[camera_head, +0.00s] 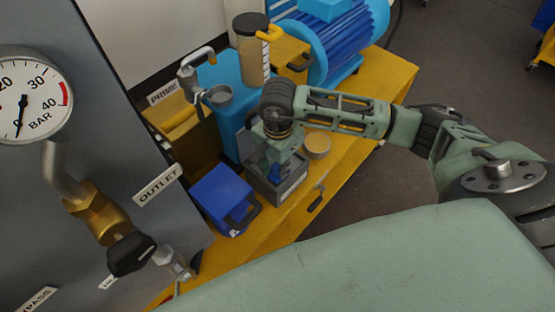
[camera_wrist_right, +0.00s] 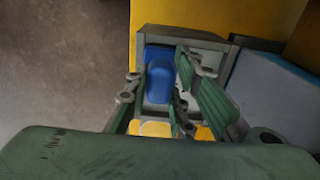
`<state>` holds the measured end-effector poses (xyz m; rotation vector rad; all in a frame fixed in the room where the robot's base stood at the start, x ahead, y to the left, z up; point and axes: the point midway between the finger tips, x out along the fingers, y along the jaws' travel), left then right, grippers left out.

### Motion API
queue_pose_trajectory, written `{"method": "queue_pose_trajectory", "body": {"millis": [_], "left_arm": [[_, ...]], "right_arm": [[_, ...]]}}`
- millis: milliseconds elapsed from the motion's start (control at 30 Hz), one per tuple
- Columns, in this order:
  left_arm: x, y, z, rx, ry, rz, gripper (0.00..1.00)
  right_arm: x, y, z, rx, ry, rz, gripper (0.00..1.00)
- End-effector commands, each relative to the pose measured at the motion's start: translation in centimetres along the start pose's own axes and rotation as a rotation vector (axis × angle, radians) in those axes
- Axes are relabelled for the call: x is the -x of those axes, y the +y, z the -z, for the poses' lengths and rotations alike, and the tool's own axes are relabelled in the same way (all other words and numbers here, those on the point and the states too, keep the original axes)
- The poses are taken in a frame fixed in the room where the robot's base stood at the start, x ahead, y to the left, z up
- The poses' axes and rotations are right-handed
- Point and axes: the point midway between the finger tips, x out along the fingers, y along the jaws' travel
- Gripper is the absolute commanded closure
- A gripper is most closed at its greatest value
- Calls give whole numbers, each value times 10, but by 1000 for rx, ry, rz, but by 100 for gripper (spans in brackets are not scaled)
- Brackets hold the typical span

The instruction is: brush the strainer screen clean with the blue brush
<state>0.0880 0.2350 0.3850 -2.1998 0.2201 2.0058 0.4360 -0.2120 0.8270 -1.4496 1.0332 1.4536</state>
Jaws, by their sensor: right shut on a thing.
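My right gripper (camera_head: 274,158) points down into an open grey tray (camera_head: 281,194) on the yellow bench. It is shut on the blue brush (camera_head: 276,150), which shows only in part between the fingers. In the right wrist view the brush (camera_wrist_right: 159,80) sits between the green fingers of the gripper (camera_wrist_right: 160,88), inside the walls of the tray (camera_wrist_right: 190,35). I cannot make out the strainer screen; the fingers and brush hide much of the tray's inside. Whether the bristles touch anything is hidden. My left gripper is not in view.
A blue box (camera_head: 222,195) stands left of the tray, and a small round tan-topped dish (camera_head: 317,146) right of it. Behind are a blue pump body (camera_head: 228,128) with a tall cylinder (camera_head: 253,58) and a blue motor (camera_head: 335,38). A gauge panel (camera_head: 85,165) rises at left.

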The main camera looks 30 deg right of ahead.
Motion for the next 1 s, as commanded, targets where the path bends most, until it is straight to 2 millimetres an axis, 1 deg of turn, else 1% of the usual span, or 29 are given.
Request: {"method": "queue_pose_trajectory", "body": {"millis": [267, 500, 600, 867, 1000], "left_arm": [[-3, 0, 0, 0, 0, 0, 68], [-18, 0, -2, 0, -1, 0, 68], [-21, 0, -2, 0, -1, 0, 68], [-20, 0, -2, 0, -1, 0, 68], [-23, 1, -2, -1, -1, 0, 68]], "right_arm": [[-1, -1, 3, -1, 1, 1, 99], [-5, -1, 23, -3, 3, 2, 99], [-4, -2, 30, -2, 1, 3, 99], [-3, -1, 31, -1, 1, 0, 99], [-4, 0, 35, -1, 2, 0, 99]]}}
